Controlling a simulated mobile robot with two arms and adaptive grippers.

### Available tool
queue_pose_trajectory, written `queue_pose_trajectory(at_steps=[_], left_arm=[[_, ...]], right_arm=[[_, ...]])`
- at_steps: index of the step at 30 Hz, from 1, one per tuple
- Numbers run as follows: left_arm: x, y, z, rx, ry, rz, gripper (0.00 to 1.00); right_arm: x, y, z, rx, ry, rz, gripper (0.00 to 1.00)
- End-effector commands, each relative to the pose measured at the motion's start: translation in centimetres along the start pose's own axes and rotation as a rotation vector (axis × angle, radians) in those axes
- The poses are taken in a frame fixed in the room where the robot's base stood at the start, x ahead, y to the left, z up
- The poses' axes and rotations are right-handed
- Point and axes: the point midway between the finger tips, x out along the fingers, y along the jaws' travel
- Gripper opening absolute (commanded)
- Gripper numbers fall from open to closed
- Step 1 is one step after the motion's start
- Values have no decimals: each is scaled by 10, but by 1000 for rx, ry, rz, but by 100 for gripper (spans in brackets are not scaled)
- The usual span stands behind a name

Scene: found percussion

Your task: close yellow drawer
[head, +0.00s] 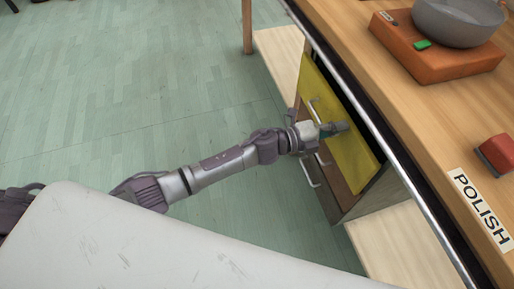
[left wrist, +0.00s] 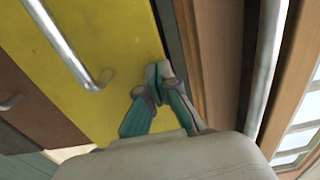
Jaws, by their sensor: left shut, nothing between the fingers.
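The yellow drawer (head: 349,154) is in the cabinet under the wooden table in the head view. Its front stands out a little, with a dark gap between its top edge and the cabinet. A metal handle (head: 314,108) is on its front; the handle also shows in the left wrist view (left wrist: 66,45). My left gripper (head: 343,127) is shut and empty, at the yellow front near its top edge. In the left wrist view its fingertips (left wrist: 158,73) overlap the front's edge; I cannot tell whether they touch it. My right gripper is not in view.
A brown drawer with a handle (head: 311,172) is below the yellow one. The table edge (head: 385,135) overhangs beside my left gripper. On the table are an orange block (head: 430,62) with a grey bowl (head: 458,22), a red block (head: 497,152) and a POLISH label (head: 480,208). The green floor (head: 130,90) is clear.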

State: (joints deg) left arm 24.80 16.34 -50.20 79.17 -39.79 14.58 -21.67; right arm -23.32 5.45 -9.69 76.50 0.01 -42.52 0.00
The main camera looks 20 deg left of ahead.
Motion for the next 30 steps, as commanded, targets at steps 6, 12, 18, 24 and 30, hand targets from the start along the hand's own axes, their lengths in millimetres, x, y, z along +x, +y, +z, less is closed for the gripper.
queue_pose_trajectory(at_steps=[6,12,18,24,30], left_arm=[[26,1,0,0,0,0,0],[34,0,0,-1,-1,0,0],[36,-2,0,0,-2,-2,0],[36,-3,0,0,-2,-5,0],[30,-4,7,1,-3,-5,0]], right_arm=[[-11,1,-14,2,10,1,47],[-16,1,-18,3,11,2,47],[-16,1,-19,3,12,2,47],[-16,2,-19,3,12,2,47],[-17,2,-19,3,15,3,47]])
